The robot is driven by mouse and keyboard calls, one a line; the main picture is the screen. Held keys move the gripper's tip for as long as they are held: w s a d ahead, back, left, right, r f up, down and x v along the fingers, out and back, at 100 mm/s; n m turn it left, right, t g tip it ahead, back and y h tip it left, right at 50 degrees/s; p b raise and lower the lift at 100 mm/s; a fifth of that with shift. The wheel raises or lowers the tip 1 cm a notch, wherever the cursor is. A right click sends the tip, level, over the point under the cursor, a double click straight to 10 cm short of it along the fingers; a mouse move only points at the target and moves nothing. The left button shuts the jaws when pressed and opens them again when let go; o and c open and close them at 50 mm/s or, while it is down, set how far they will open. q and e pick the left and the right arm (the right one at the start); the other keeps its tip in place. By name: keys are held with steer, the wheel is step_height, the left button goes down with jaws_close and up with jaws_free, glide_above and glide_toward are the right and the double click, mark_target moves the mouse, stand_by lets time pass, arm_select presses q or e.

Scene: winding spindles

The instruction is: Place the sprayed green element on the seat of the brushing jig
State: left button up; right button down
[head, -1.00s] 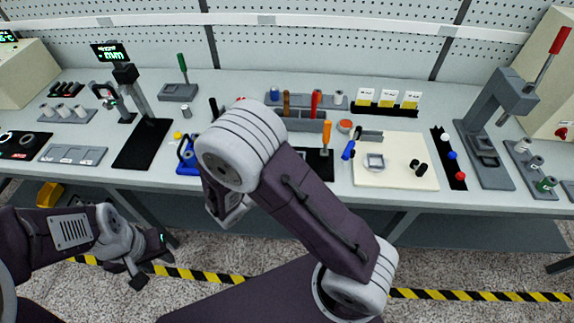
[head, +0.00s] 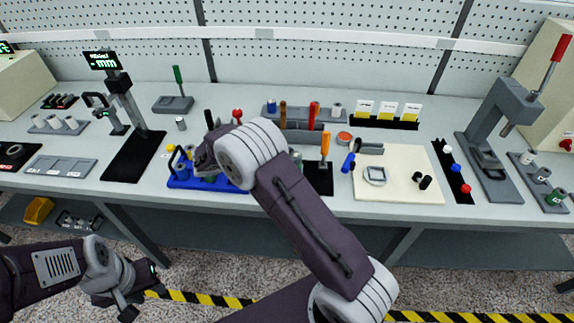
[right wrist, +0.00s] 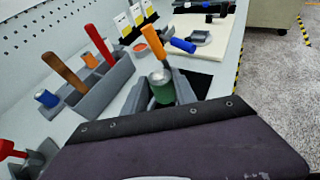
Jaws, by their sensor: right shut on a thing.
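The green element (right wrist: 161,90), a green cylinder with a silvery top, is held between the fingers of my right gripper (right wrist: 163,93) in the right wrist view. In the head view my right gripper (head: 207,172) is over a blue fixture (head: 238,187) near the bench's front edge. I take this fixture for the brushing jig, but its label is not visible. My arm hides part of it, so I cannot see its seat or tell whether the element touches it. My left gripper (head: 139,293) is open and empty, low in front of the bench.
A grey tool rack (head: 290,136) with several handles stands behind my right gripper. An orange-handled tool (head: 325,148) stands upright to its right. A white mat (head: 400,190) with a grey square frame lies further right. A measuring stand (head: 140,105) rises at the left.

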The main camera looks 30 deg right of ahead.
steer(key=shift+w+f, duration=0.25)
steer(key=shift+f, duration=0.9)
steer(key=shift+w+f, duration=0.25)
steer(key=shift+f, duration=0.9)
steer(key=shift+s+f, duration=0.1)
steer(key=shift+f, duration=0.05)
steer(key=c, duration=1)
jaws_free()
